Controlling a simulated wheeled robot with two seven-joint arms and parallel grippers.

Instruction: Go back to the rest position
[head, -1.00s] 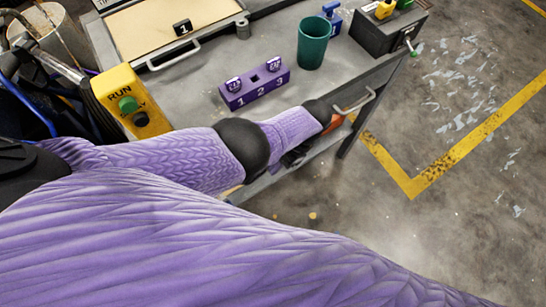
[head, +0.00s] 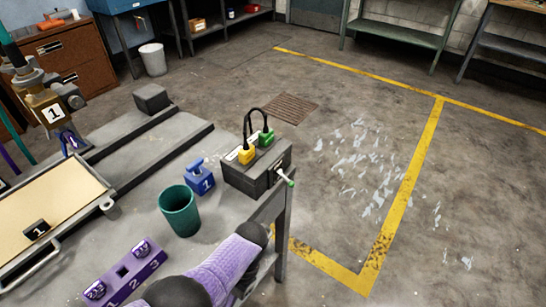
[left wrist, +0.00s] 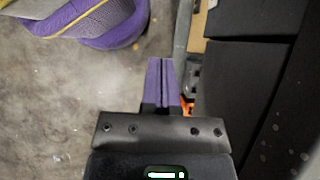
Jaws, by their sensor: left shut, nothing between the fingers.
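My left gripper (left wrist: 162,64) shows in the left wrist view with its two purple fingers pressed together and nothing between them. It points out over the concrete floor and the edge of dark furniture. In the head view a purple-sleeved arm of mine comes in at the bottom, beside the workbench's front right corner. No gripper fingers can be made out there. My right gripper is not seen.
On the grey workbench (head: 150,205) stand a purple numbered block (head: 126,272), a teal cup (head: 179,210), a blue weight (head: 200,178) and a dark box (head: 262,172) with yellow and green plugs. Open floor (head: 350,160) lies to the right.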

